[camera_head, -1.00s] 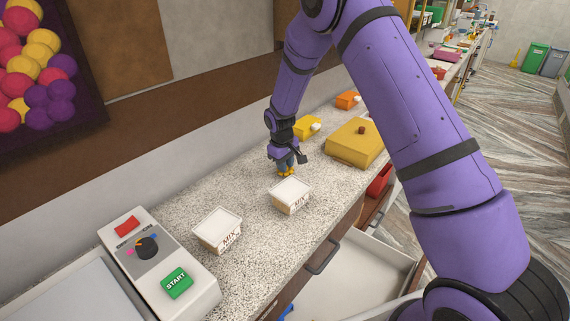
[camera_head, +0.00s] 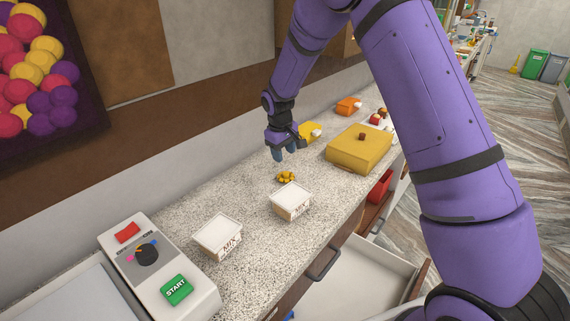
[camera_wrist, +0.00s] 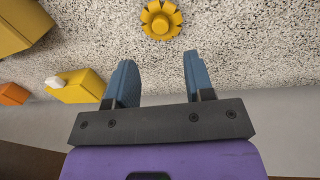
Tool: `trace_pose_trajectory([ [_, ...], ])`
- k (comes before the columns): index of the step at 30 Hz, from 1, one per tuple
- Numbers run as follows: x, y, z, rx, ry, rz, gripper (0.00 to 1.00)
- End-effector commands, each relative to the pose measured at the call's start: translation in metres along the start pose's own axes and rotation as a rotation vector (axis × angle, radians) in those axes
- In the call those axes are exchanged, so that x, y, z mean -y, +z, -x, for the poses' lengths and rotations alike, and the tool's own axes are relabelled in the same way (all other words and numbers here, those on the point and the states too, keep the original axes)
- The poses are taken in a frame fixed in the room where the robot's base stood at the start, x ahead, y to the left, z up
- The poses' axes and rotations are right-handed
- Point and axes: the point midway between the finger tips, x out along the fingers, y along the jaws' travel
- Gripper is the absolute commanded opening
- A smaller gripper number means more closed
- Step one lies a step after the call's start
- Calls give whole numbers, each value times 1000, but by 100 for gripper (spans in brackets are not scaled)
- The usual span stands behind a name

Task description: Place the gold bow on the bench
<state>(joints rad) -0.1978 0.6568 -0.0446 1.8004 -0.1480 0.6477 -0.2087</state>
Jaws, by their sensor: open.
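The gold bow (camera_head: 286,177) rests on the speckled bench (camera_head: 180,205), just behind a white-lidded mix tub. In the wrist view the bow (camera_wrist: 161,19) shows whole near the top edge, beyond the fingertips, with nothing touching it. My gripper (camera_head: 285,155) is above the bench and a little above and behind the bow. In the wrist view its two blue fingers (camera_wrist: 158,75) are apart, with nothing between them.
Two mix tubs (camera_head: 217,236) (camera_head: 291,200) stand near the bow and the control box (camera_head: 158,262). A yellow lidded box (camera_head: 360,149) stands to the right, small yellow (camera_head: 310,132) and orange (camera_head: 348,106) boxes behind. An open drawer (camera_head: 365,275) juts out below the front edge.

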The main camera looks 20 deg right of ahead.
Motion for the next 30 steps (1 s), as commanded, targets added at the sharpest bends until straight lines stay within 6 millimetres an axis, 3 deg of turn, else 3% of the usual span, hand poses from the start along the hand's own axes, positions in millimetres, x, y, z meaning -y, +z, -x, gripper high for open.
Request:
trace_pose_trajectory([
  [6, 0, 0, 32, -2, 0, 0, 48],
  [17, 0, 1, 46, -2, 0, -3, 48],
  [20, -2, 8, 59, -12, 0, -15, 48],
  [30, -9, 66, 153, -87, 0, -113, 48],
])
